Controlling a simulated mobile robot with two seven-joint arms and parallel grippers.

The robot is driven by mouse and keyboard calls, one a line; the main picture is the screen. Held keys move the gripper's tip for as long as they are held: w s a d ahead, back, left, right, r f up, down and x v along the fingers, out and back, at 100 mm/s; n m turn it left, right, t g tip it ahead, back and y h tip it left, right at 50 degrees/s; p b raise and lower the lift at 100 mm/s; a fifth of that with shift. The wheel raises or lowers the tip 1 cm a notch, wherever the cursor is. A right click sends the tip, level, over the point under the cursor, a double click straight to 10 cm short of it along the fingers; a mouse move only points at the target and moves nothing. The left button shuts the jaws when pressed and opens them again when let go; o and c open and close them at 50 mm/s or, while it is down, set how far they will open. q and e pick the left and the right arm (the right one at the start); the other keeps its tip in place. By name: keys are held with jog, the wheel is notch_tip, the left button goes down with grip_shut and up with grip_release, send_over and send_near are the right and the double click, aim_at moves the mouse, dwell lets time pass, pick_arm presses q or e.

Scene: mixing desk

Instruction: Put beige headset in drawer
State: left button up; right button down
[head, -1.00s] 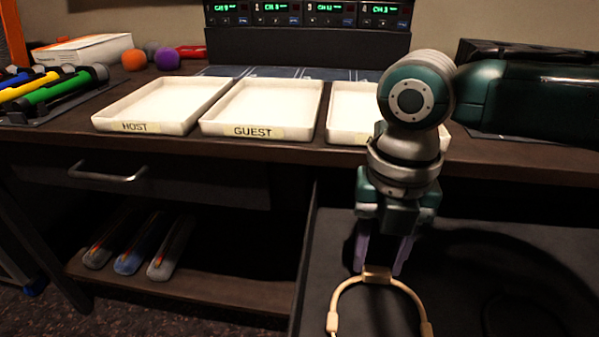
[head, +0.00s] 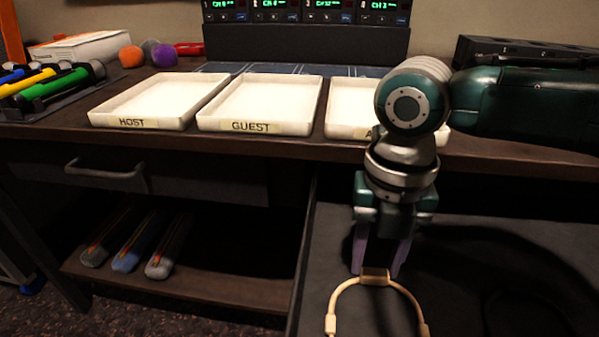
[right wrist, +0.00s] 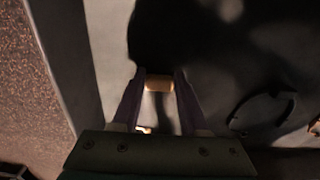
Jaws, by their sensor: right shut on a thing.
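My right gripper (head: 377,264) points down and is shut on the top of the beige headset's band. The beige headset (head: 340,296) hangs below the purple fingers, over the open dark drawer (head: 462,233). Its lower ends run out of the head view at the bottom. In the right wrist view the band (right wrist: 158,83) shows as a short beige piece between the fingers. I cannot tell whether the headset touches the drawer floor. My left gripper is in no view.
White trays marked HOST (head: 150,102) and GUEST (head: 262,104) stand on the desk, with a third partly behind my right arm. A closed drawer with a handle (head: 106,173) is at left. A dark curved shape (right wrist: 262,112) lies in the open drawer.

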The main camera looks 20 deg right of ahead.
grip_release()
dwell(0.7)
dwell(0.4)
notch_tip(320, 180, up, 7)
jog(key=p, duration=0.7)
jog(key=shift+p, duration=0.3)
dwell(0.3)
